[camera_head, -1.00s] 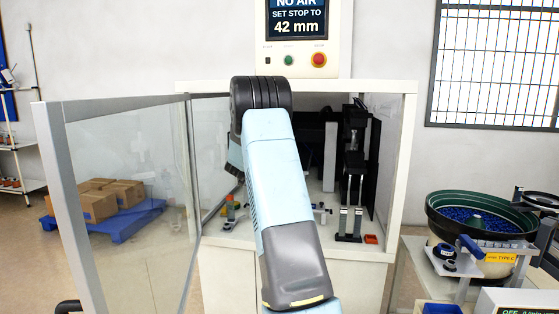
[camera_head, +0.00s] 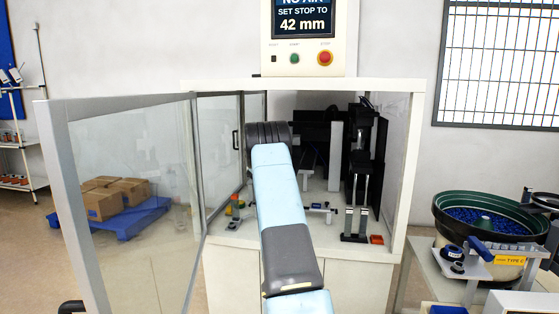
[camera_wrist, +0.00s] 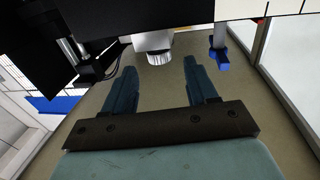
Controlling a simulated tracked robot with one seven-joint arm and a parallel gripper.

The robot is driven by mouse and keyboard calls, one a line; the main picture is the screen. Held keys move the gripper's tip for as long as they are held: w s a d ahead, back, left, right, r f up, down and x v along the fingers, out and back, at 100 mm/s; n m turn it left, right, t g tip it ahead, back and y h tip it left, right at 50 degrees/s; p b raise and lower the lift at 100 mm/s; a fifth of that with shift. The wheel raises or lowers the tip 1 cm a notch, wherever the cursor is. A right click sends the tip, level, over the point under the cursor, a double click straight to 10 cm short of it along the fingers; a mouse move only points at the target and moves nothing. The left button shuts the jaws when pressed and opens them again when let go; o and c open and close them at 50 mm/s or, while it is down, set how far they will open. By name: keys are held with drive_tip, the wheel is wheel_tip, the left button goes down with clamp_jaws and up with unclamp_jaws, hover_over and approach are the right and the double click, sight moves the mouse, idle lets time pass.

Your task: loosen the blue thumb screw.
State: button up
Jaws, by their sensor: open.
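My gripper (camera_wrist: 160,66) is open and empty in the wrist view, with its two dark fingers spread apart. A blue piece (camera_wrist: 222,60) at the foot of a grey post lies ahead, to the right of the right finger and apart from it. It may be the blue thumb screw, but I cannot tell for sure. A silver ribbed cylinder (camera_wrist: 158,54) under a white block shows ahead, between the fingers in the picture. In the head view my arm reaches into the white machine cabinet (camera_head: 420,130) and hides my gripper.
An open glass door (camera_head: 125,170) stands left of my arm. Black fixtures (camera_head: 363,160) and an orange block (camera_head: 376,239) are at the right inside the cabinet. The display (camera_head: 303,20) above reads "SET STOP TO 42 mm". A bowl feeder (camera_head: 490,220) stands outside right.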

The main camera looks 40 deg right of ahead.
drive_tip(key=shift+x, duration=2.75)
drive_tip(key=c, duration=0.9)
drive_tip(key=shift+a, duration=0.15)
drive_tip(key=shift+r, duration=0.1)
